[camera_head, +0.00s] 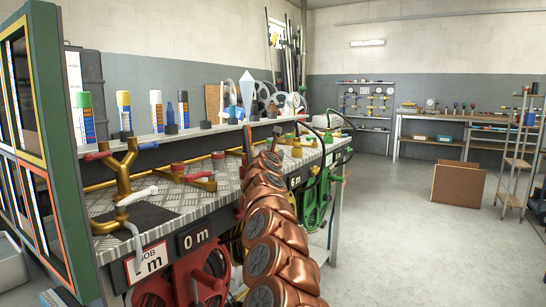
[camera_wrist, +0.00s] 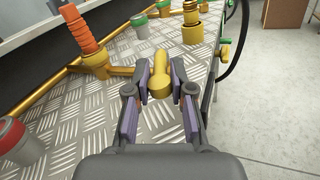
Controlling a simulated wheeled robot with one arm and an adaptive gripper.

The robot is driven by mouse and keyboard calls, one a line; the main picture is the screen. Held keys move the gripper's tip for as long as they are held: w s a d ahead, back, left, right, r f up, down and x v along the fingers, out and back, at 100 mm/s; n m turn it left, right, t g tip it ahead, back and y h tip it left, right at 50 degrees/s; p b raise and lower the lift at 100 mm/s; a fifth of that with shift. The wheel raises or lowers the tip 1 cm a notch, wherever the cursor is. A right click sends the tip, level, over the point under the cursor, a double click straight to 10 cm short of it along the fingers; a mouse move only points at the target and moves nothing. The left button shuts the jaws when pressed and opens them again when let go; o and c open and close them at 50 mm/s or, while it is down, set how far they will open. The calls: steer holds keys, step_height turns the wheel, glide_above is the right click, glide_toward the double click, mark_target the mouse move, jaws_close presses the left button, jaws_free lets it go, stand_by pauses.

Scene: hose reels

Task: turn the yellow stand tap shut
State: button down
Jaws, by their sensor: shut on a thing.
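The yellow stand tap's handle (camera_wrist: 159,62) stands between my two fingers in the wrist view, over the patterned metal bench top. My gripper (camera_wrist: 160,84) is shut on it, with a finger pad against each side.
An orange ribbed fitting (camera_wrist: 82,33) stands close on the left, and a red-capped fitting (camera_wrist: 15,138) nearer. A brass fitting (camera_wrist: 191,27) stands beyond. A black hose loops at the bench's right edge. The floor (camera_head: 390,230) right of the bench is clear before a cardboard box (camera_head: 457,184).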

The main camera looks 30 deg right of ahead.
steer(key=shift+a+r, duration=0.15)
steer(key=shift+r, duration=0.1)
stand_by(0.3)
steer(key=c, duration=1.2)
jaws_free()
steer(key=shift+c, duration=0.2)
steer(key=shift+o, duration=0.4)
steer(key=shift+f+h, duration=0.15)
steer(key=shift+h, duration=0.15)
steer(key=shift+d+r, duration=0.2)
steer(key=shift+r, duration=4.25)
steer(key=shift+a+r, duration=0.1)
steer(key=shift+r, duration=0.3)
